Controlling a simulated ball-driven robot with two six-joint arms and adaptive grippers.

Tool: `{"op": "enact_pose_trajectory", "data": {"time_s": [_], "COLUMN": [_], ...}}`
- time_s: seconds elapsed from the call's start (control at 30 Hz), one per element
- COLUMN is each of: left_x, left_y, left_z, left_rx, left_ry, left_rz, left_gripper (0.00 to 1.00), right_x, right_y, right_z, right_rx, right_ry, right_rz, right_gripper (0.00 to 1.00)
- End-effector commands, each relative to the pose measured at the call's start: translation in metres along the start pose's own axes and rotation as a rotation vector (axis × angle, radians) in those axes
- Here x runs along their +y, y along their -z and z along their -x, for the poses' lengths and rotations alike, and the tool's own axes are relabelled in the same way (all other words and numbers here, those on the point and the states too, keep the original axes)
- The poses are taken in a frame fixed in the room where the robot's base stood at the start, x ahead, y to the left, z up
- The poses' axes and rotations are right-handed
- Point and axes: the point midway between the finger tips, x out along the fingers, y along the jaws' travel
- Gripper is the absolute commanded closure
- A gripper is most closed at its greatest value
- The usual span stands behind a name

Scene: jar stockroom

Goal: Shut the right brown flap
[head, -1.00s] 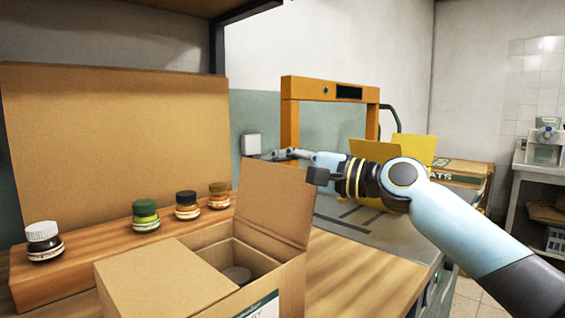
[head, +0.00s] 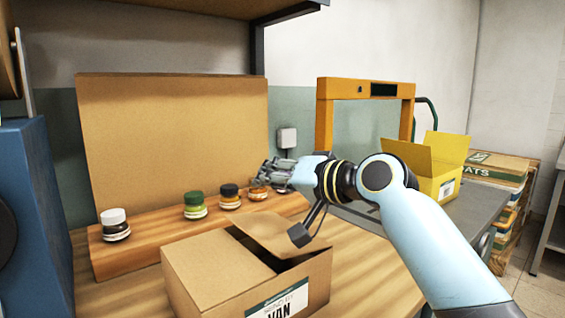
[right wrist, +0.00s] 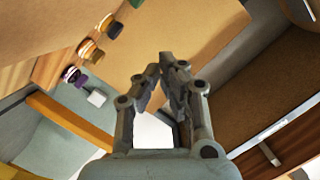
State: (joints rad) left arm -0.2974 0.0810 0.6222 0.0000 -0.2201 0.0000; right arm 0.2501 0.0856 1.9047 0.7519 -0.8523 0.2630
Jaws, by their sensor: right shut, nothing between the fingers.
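The brown box (head: 220,285) stands on the wooden table in the head view, its left flap (head: 217,262) lying flat. The right brown flap (head: 285,232) is folded down over the opening but slightly raised, with a dark gap beneath it. My right gripper (head: 263,174) is shut and empty, beyond the flap and close in the picture to the orange jar. A dark part of my right wrist overlaps the flap's right edge; I cannot tell if they touch. The fingers (right wrist: 167,68) also show in the right wrist view. My left gripper is not in view.

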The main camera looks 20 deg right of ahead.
Motion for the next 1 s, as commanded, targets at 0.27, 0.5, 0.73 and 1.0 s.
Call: {"op": "enact_pose_trajectory", "data": {"time_s": [0.27, 0.5, 0.73, 1.0], "left_x": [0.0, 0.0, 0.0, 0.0], "left_y": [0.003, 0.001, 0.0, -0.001], "left_z": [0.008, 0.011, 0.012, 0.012], "left_rx": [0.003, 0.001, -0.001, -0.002], "left_ry": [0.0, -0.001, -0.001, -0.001], "left_rz": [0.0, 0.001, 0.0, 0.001], "left_gripper": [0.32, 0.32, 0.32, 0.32], "right_x": [-0.005, -0.003, -0.001, 0.0], "right_y": [-0.025, -0.039, -0.045, -0.046], "right_z": [-0.006, -0.009, -0.011, -0.012], "right_rx": [-0.001, 0.0, -0.001, 0.0], "right_ry": [-0.055, -0.075, -0.074, -0.074], "right_rz": [0.214, 0.298, 0.296, 0.296], "right_gripper": [1.0, 1.0, 1.0, 1.0]}}
